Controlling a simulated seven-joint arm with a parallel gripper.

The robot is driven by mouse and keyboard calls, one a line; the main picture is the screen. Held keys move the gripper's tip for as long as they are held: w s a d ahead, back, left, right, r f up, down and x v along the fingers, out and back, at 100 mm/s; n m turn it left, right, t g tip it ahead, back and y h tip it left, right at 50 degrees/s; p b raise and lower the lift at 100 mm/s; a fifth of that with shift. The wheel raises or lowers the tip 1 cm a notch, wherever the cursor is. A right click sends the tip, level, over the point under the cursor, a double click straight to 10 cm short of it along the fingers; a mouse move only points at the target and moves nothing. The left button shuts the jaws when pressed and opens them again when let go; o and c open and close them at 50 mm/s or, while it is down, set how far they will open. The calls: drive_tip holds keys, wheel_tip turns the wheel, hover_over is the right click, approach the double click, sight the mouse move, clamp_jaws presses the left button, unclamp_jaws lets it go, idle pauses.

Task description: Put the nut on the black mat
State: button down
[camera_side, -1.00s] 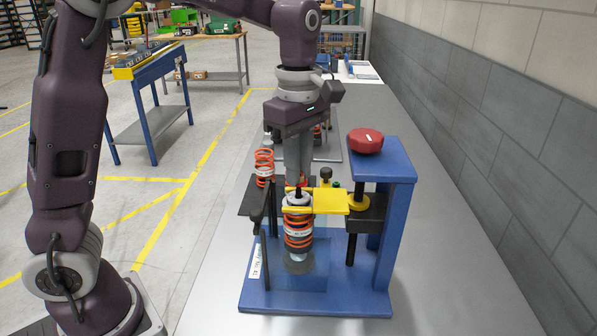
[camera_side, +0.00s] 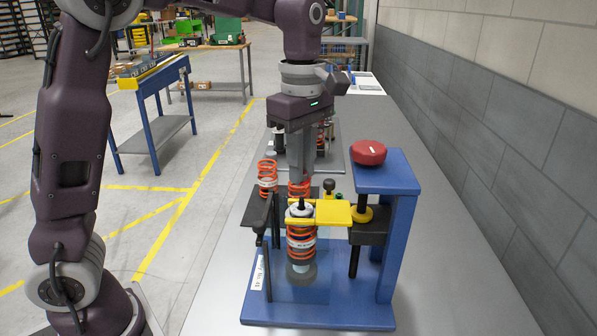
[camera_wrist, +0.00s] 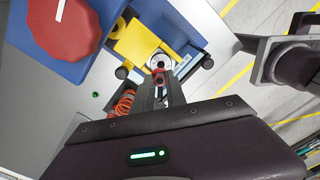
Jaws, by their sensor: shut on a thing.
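In the wrist view, a small red piece, apparently the nut (camera_wrist: 158,75), shows between the fingertips (camera_wrist: 160,82). It is too small to make out in the side view. The shock absorber stands in the blue fixture, with an orange spring and a yellow plate (camera_side: 333,211) around its top.
A blue post with a red knob (camera_side: 369,152) rises at the right. A grey board with more parts lies farther back. The grey table is clear at right.

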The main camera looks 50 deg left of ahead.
drive_tip(key=w+a+f+n, duration=0.5)
drive_tip(key=w+a+f, duration=0.15)
drive_tip(key=a, duration=0.45)
drive_tip(key=n, duration=0.5)
approach(262, 204)
drive_tip(key=s+d+r, duration=0.2)
drive_tip(key=d+r, duration=0.2)
drive_tip(key=d, duration=0.1)
drive_tip(key=shift+n, duration=0.4)
drive_tip(key=f, duration=0.6)
drive_tip(key=a+f, duration=0.1)
drive_tip(key=f, duration=0.3)
drive_tip(key=shift+s, duration=0.25)
drive_tip(key=shift+f, duration=0.25)
drive_tip(key=shift+f, duration=0.1)
drive_tip(key=c, duration=1.3)
unclamp_jaws()
drive_tip(key=shift+c, duration=0.2)
